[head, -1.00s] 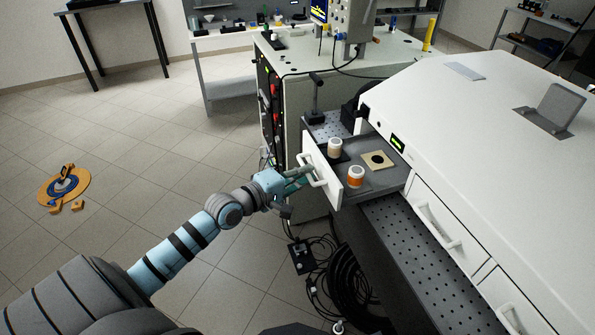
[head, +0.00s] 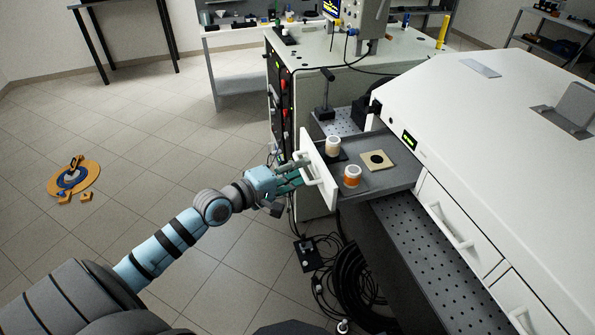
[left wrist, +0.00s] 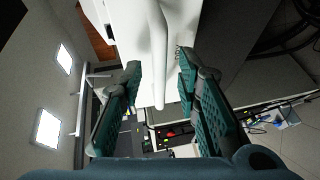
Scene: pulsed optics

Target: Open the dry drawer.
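The dry drawer (head: 395,172) sticks out of the white cabinet on the right, well open, its grey interior showing. Its white front (head: 327,190) carries a white bar handle (head: 311,171). My left gripper (head: 298,174) is at this handle. In the left wrist view the two green fingers of the gripper (left wrist: 160,75) stand apart, with the pale handle bar (left wrist: 158,85) between them and gaps showing at the sides; contact cannot be told. Inside the drawer are a pale jar (head: 333,146), an orange jar (head: 352,176) and a tan square with a dark round hole (head: 377,160). My right gripper is not in view.
Closed drawers with handles (head: 450,222) are lower right on the cabinet. A perforated dark ledge (head: 430,250) runs below. Black cables (head: 350,285) lie on the floor under the drawer. An orange and blue object (head: 73,178) lies on the left floor, which is otherwise clear.

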